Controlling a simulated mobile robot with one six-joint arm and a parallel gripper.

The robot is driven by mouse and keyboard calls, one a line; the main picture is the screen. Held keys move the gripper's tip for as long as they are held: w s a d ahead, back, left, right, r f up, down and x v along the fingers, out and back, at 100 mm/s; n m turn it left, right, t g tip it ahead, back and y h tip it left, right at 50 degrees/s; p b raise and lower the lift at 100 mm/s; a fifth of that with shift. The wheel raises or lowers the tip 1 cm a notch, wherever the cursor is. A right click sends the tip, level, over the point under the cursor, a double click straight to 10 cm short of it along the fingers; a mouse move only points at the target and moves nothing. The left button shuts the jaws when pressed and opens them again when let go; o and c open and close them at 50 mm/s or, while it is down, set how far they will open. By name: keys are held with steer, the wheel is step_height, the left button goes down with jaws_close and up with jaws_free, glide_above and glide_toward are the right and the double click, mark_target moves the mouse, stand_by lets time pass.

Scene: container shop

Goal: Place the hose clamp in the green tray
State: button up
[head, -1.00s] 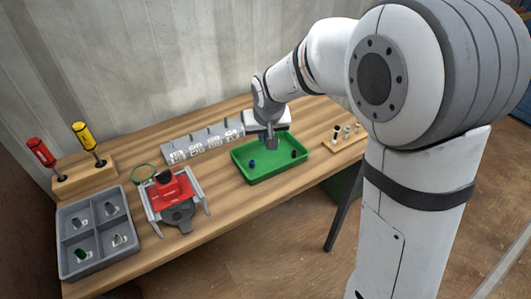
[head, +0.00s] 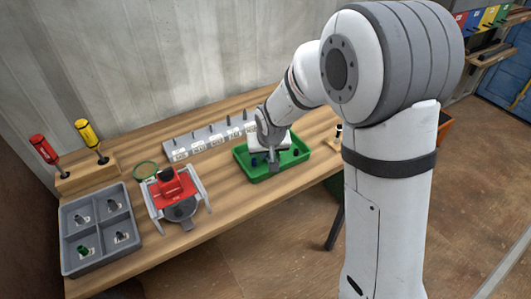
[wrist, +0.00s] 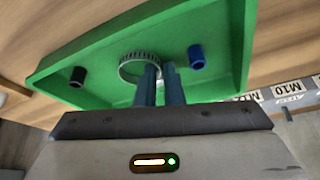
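The green tray (head: 292,169) stands on the wooden bench; it fills much of the wrist view (wrist: 215,30). The hose clamp (wrist: 127,70), a toothed metal ring, shows at my fingertips in the wrist view, over the tray floor. My gripper (head: 274,167) reaches down into the tray area. In the wrist view its two fingers (wrist: 160,69) are close together, with the ring's right edge between the tips. Whether the ring touches the tray floor I cannot tell. The clamp is not discernible in the head view.
A blue cylinder (wrist: 196,57) and a black cylinder (wrist: 77,77) stand in the tray. Left of it are a labelled grey rack (head: 207,145), a red fixture (head: 170,187), a green ring (head: 146,170), a grey divided bin (head: 100,230) and two screwdrivers in a wooden block (head: 88,176).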

steer(key=o, duration=0.4)
steer(key=shift+r, duration=0.45)
steer(key=v, duration=1.1)
steer(key=s+d+m, duration=0.1)
steer(key=s+d, duration=0.4)
steer(key=s, duration=0.1)
steer(key=s+d+r+m+g, duration=0.1)
steer(key=s+d, duration=0.5)
steer(key=s, duration=0.1)
steer(key=s+d+r+h, duration=0.1)
steer(key=s+d, duration=0.4)
steer(key=s, duration=0.2)
steer(key=shift+s+d+m, duration=0.2)
steer(key=shift+d+m, duration=0.2)
